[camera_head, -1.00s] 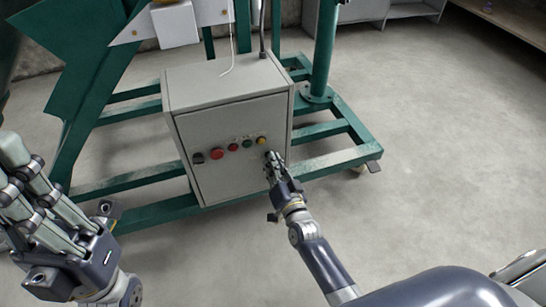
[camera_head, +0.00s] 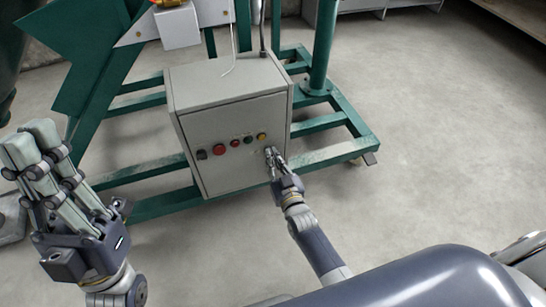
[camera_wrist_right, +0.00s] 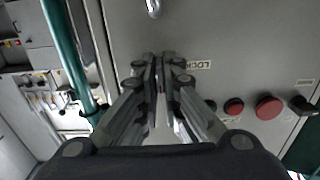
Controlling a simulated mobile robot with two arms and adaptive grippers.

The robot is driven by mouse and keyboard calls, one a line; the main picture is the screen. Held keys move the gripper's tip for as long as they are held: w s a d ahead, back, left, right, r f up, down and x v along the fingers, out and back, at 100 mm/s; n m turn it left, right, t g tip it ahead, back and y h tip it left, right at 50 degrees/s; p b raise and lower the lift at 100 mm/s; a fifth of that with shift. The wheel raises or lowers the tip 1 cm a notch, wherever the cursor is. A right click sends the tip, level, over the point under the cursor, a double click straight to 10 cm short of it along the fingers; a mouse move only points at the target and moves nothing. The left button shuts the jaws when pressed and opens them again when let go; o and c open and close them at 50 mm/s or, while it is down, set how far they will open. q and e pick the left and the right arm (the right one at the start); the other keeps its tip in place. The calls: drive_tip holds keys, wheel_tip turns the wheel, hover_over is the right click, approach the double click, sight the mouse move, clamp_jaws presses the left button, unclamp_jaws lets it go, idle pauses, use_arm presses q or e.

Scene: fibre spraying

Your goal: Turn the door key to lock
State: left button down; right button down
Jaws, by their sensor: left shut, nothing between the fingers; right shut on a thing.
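The grey control cabinet (camera_head: 232,171) stands on a green frame, its door facing me. My right gripper (camera_head: 273,155) is at the right side of the door, below the yellow button, with its fingers shut. In the right wrist view the fingertips (camera_wrist_right: 160,60) meet against the door beside a LOCK label (camera_wrist_right: 197,65). The door key is hidden between or behind the fingers, so its turn angle cannot be told. My left gripper (camera_head: 30,140) is raised at the left, shut and empty, well away from the cabinet.
A row of knobs and buttons, including a red button (camera_head: 219,148), runs across the door left of my right gripper. A rounded metal piece (camera_wrist_right: 154,8) shows on the door in the wrist view. Green frame bars (camera_head: 330,155) surround the cabinet. The floor (camera_head: 430,130) at right is clear.

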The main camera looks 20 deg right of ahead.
idle(0.4)
drive_tip(key=c, duration=1.8)
unclamp_jaws()
drive_tip(key=shift+o, duration=0.2)
drive_tip(key=shift+s, duration=0.1)
drive_tip(key=s, duration=1.1)
drive_tip(key=shift+s+d, duration=0.25)
drive_tip(key=shift+s, duration=0.15)
